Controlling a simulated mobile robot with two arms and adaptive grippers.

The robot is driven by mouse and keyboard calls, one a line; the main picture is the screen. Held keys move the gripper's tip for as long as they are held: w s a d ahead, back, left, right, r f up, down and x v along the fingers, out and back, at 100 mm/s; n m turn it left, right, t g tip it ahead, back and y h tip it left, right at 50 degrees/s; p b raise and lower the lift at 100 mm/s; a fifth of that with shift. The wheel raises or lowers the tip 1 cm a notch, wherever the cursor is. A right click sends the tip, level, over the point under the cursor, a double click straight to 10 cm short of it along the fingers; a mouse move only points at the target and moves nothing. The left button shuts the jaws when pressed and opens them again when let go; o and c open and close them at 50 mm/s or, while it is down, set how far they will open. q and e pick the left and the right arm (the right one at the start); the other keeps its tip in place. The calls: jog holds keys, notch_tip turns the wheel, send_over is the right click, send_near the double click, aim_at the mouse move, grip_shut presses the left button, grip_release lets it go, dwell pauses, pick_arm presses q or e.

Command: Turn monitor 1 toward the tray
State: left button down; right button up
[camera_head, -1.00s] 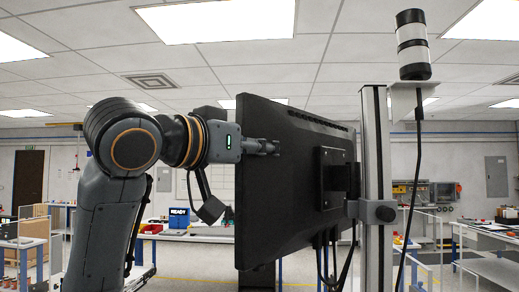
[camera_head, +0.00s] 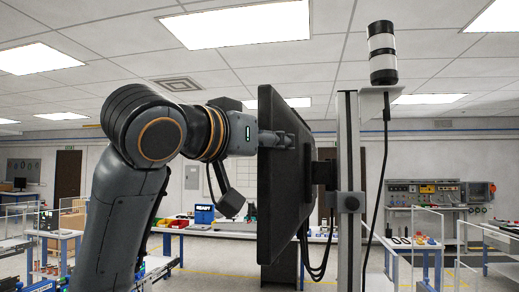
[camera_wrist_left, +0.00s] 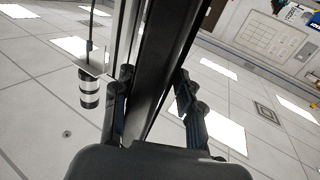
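Monitor 1 (camera_head: 282,190) is a black screen seen almost edge-on in the head view, mounted by a short arm to a grey upright post (camera_head: 349,165). My left gripper (camera_head: 284,140) reaches its upper part from the left, with one finger visible across the near side. In the left wrist view the monitor's dark edge (camera_wrist_left: 160,62) runs between the two spread fingers of the gripper (camera_wrist_left: 154,75). The left finger is close against it, and a gap shows beside the right finger. My right gripper is out of view. I cannot make out the tray.
A signal light (camera_head: 382,52) stands on a bracket right of the post, with a black cable (camera_head: 384,180) hanging below. More cables (camera_head: 315,262) hang behind the monitor. Workbenches and a blue box (camera_head: 204,214) are in the background.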

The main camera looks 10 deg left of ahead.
pick_arm(q)
jog(key=shift+s+d+h, duration=0.3)
jog(key=shift+s+d, duration=0.1)
jog(key=shift+d, duration=0.45)
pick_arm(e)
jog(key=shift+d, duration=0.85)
pick_arm(q)
jog(key=c, duration=1.2)
grip_release()
jog(key=shift+s+d+r, duration=0.1)
jog(key=shift+s+d, duration=0.15)
jog(key=shift+d, duration=0.3)
jog(key=shift+w+a, duration=0.2)
jog(key=shift+a, duration=0.1)
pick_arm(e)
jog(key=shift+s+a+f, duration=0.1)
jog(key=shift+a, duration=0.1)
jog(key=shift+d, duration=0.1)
pick_arm(q)
send_near(304, 144)
jog(key=v, duration=0.6)
jog(key=shift+a, duration=0.4)
